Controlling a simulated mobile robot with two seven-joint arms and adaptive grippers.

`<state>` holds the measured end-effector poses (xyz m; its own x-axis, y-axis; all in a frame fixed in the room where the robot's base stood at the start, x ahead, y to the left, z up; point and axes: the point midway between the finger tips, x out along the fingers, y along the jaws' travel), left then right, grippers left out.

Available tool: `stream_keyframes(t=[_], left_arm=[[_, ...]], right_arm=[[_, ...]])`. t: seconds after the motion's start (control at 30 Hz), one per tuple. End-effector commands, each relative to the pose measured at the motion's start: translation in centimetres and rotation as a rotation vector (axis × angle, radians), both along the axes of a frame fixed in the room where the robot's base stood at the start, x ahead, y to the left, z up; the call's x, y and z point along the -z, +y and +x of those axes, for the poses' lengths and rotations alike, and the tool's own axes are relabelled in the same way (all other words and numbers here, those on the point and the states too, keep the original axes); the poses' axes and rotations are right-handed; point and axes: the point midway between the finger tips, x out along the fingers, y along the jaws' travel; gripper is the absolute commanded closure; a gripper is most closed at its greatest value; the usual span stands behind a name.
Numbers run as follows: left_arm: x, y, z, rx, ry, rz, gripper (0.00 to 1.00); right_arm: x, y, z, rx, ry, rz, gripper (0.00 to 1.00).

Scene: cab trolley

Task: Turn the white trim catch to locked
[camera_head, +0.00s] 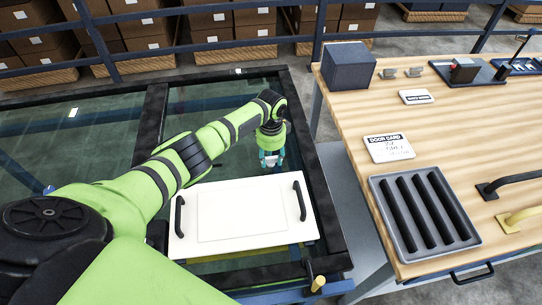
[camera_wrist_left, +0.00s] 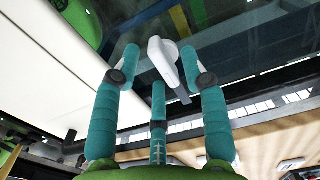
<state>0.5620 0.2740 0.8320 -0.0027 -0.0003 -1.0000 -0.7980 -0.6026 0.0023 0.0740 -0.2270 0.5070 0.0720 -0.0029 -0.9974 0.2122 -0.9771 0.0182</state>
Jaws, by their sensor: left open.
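The white trim catch (camera_wrist_left: 166,62) shows in the left wrist view as a rounded head with a narrow lever pointing down and right. It lies between the spread teal fingers of my left gripper (camera_wrist_left: 160,70), with gaps visible on both sides; contact with the lower finger cannot be told. In the head view my left gripper (camera_head: 271,158) points down just beyond the far edge of the white panel (camera_head: 245,212). The gripper is open. The catch is not discernible in the head view. My right gripper is not in view.
The panel has two black handles (camera_head: 299,201) and sits in a dark frame (camera_head: 322,190) over glass. At right, a wooden bench (camera_head: 470,130) holds a grey ribbed tray (camera_head: 380,190), a "door card" sign (camera_head: 389,148) and a dark box (camera_head: 348,67). Shelves of cartons stand behind.

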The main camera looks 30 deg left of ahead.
Motion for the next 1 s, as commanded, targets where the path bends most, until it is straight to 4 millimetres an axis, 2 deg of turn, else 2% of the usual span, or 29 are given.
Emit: stream_keyframes(t=[0.2, 0.3, 0.33, 0.43, 0.77, 1.0], left_arm=[[0.4, 0.0, 0.0, 0.001, -0.001, 0.000, 0.56], [0.4, 0.0, 0.0, 0.001, -0.001, 0.000, 0.56], [0.4, 0.0, 0.0, 0.001, -0.001, 0.000, 0.60], [0.4, 0.0, 0.0, 0.001, -0.001, 0.000, 1.00], [0.4, 0.0, 0.0, 0.011, -0.001, -0.001, 1.00], [0.5, 0.0, 0.0, 0.095, -0.001, 0.000, 1.00]], right_arm=[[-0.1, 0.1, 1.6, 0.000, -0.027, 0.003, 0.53], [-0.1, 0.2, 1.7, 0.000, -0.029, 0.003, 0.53], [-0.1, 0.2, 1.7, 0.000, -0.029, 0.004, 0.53], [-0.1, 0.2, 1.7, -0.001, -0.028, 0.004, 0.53], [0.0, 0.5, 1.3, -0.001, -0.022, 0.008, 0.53], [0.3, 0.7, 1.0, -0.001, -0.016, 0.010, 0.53]])
